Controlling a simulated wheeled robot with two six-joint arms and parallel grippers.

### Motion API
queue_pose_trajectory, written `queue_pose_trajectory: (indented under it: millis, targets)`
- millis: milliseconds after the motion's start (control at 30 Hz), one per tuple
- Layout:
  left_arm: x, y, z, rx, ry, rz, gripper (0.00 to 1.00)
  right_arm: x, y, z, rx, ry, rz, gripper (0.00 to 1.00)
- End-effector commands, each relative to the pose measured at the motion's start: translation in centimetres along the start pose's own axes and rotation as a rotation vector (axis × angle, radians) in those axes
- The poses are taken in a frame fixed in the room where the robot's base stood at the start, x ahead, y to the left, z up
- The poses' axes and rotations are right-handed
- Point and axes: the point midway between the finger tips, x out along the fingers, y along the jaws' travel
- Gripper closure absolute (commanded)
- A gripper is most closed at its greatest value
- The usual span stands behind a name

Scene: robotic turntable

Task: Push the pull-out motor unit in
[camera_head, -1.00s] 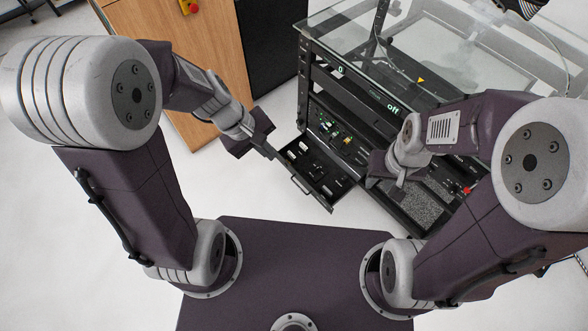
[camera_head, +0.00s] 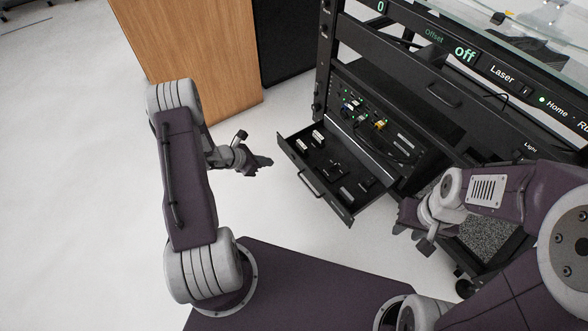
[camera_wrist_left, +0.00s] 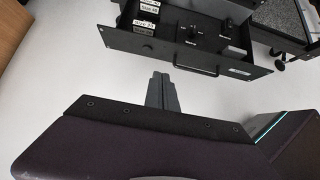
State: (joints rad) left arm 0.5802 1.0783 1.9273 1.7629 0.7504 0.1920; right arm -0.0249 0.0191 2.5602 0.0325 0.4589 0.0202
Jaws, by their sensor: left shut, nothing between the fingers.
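The pull-out motor unit (camera_head: 335,178) is a black drawer-like tray that stands out from the lower front of the black rack. It carries several small parts and labels on top and a handle (camera_head: 310,184) on its front panel. In the left wrist view the unit (camera_wrist_left: 160,44) lies ahead of my fingers, with its handle (camera_wrist_left: 193,68) facing me. My left gripper (camera_head: 264,162) is shut and empty, left of the unit's front and apart from it. It also shows in the left wrist view (camera_wrist_left: 160,80). My right gripper (camera_head: 412,222) is right of the unit; its finger gap is unclear.
The black rack (camera_head: 440,90) with a glass top stands at the right, showing lit labels. A panel with cables and lights (camera_head: 370,115) sits behind the unit. A wooden cabinet (camera_head: 195,50) stands at the back left. The white floor (camera_head: 70,200) at the left is clear.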

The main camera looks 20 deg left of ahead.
Motion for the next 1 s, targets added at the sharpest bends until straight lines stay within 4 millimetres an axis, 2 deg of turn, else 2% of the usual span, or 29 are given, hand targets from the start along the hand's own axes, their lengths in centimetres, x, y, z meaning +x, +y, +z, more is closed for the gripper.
queue_pose_trajectory:
  millis: [133,233,667,800,1000]
  targets:
    - [0.1,0.0,0.1,0.001,0.0,0.001,1.0,0.0,0.0,0.0,0.0,0.001,0.0,0.67]
    - [1.2,0.0,-0.1,0.003,0.0,-0.001,1.0,0.8,0.0,0.1,0.0,0.001,0.0,0.67]
    - [10.5,-0.1,-0.2,0.007,-0.001,-0.002,1.0,6.2,0.1,0.6,0.0,0.0,0.0,0.67]
    - [11.9,-0.1,1.6,0.006,-0.002,0.0,1.0,7.2,0.1,0.7,0.0,0.0,0.0,0.67]
    - [12.7,0.0,2.9,0.005,-0.001,-0.001,1.0,7.7,0.1,0.8,0.0,0.0,0.0,0.67]
